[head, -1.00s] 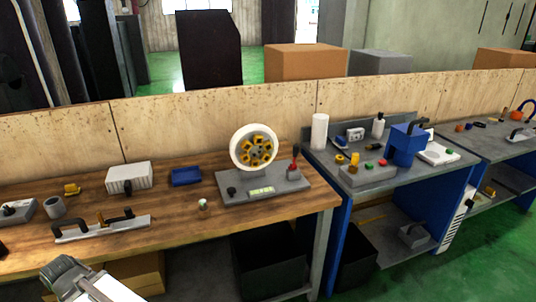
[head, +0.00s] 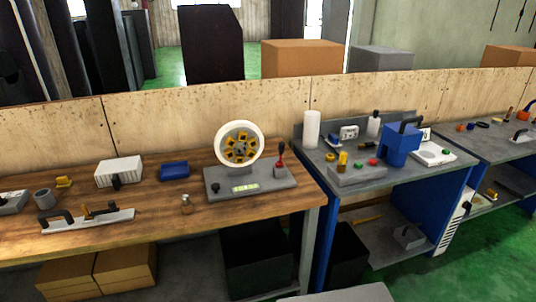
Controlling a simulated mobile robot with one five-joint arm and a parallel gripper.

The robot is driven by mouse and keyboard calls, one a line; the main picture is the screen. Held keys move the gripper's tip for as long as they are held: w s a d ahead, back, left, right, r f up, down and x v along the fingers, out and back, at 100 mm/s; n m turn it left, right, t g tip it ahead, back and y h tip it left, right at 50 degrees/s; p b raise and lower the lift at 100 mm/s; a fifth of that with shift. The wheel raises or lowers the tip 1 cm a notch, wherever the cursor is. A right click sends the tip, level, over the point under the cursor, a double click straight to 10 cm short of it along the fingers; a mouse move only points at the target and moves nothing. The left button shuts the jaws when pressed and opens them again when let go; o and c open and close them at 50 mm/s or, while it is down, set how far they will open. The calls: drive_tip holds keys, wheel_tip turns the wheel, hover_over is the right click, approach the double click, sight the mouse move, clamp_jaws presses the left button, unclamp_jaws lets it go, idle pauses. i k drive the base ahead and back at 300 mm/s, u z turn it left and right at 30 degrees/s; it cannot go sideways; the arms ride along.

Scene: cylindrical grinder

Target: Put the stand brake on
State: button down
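The wheel stand (head: 222,190) sits on the wooden bench, with a grey base and a small green display. A white-rimmed wheel (head: 219,151) with a dark face and yellow-orange parts stands upright on it. At the right end of the base is a small lever with a red handle (head: 280,160), which looks like the stand brake. The lever points up, but its exact setting is too small to tell. My gripper is not in view, and nothing is seen touching the stand or lever.
On the wooden bench (head: 150,220) are a blue tray (head: 174,170), a white ribbed box (head: 118,170) and a bar with black handles (head: 88,220). A grey bench to the right holds a blue device (head: 400,145). Bench space in front of the stand is mostly clear.

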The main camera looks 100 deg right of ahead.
sight(281, 146)
drive_tip(key=z, duration=0.05)
drive_tip(key=k, duration=0.6)
drive_tip(key=z, duration=0.7)
